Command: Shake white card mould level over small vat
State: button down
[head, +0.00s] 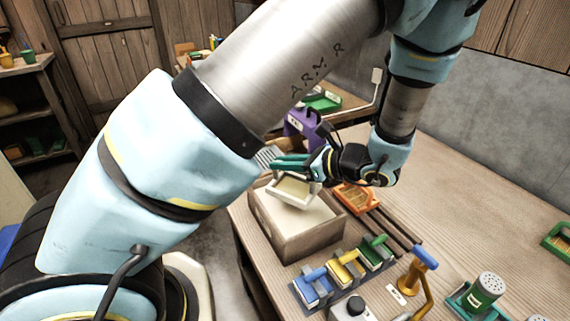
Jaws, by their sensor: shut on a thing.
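The white card mould (307,201), a small white-framed tray with a cream face, hangs over the small vat (315,246). The vat is a brown box with pale cream contents. The mould looks tilted, its near edge lower, and sits above or close to the vat's surface; I cannot tell the exact gap. My gripper (290,162), with teal fingers, is shut on the mould at its upper side. The exact grip point is partly hidden by the fingers.
An orange tray (355,197) lies right of the vat, beside dark rails (397,230). Blue (314,287), yellow (345,266) and green (374,252) handled blocks stand in front. A green shaker (485,292) is at the right. A purple container (300,124) stands behind. The right tabletop has free room.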

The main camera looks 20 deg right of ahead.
dwell(0.3)
jog(key=shift+r+p, duration=1.9)
jog(key=shift+r, duration=0.15)
jog(key=shift+f, duration=0.1)
